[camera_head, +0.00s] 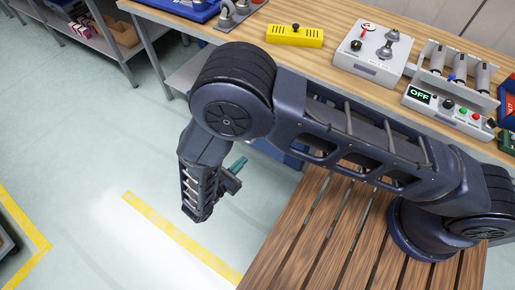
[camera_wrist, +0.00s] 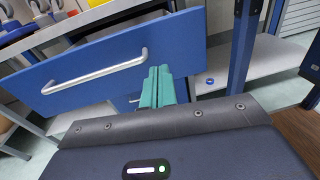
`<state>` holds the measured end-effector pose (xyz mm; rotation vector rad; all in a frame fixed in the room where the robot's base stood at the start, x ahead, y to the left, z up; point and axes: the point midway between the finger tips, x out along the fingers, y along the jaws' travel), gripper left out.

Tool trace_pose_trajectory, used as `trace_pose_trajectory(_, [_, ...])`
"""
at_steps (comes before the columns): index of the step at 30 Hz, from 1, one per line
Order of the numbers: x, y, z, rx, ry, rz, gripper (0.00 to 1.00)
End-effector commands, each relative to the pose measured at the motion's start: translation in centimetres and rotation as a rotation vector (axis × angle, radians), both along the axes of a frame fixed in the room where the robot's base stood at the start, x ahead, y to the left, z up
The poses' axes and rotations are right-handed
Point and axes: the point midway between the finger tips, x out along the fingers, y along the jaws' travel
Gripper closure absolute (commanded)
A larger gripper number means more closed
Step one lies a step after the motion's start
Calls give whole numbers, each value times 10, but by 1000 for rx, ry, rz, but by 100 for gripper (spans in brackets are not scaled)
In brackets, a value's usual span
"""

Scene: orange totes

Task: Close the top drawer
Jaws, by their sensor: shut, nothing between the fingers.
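The top drawer (camera_wrist: 85,66) has a blue front with a silver bar handle (camera_wrist: 95,72), and it fills the upper left of the wrist view. It appears to stand out from under the bench top, but how far is unclear. My gripper (camera_wrist: 160,78) has teal fingers, shut and empty, in front of the drawer front, right of the handle. I cannot tell whether they touch it. In the head view my gripper (camera_head: 240,162) hangs beside the bench, and a blue part behind my arm is mostly hidden.
The wooden bench top (camera_head: 340,98) carries a yellow box (camera_head: 294,36), a grey switch box (camera_head: 372,54) and a control panel with an OFF display (camera_head: 420,96). A blue bench leg (camera_wrist: 243,45) stands right of the drawer. Open floor (camera_head: 110,130) lies left.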

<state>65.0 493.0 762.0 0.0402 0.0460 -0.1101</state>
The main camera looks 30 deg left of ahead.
Motion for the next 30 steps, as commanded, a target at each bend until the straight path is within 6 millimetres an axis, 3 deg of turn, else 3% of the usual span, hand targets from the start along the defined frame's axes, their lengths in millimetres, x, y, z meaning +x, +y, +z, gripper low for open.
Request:
trace_pose_trajectory(3, [-27,-5,-22,-27,-29,71,100])
trace_pose_trajectory(6, [-37,-7,-30,-37,-42,100,100])
trace_pose_trajectory(11, [-35,-8,-33,-41,-48,112,100])
trace_pose_trajectory(30, [68,-8,-33,-41,-48,109,100])
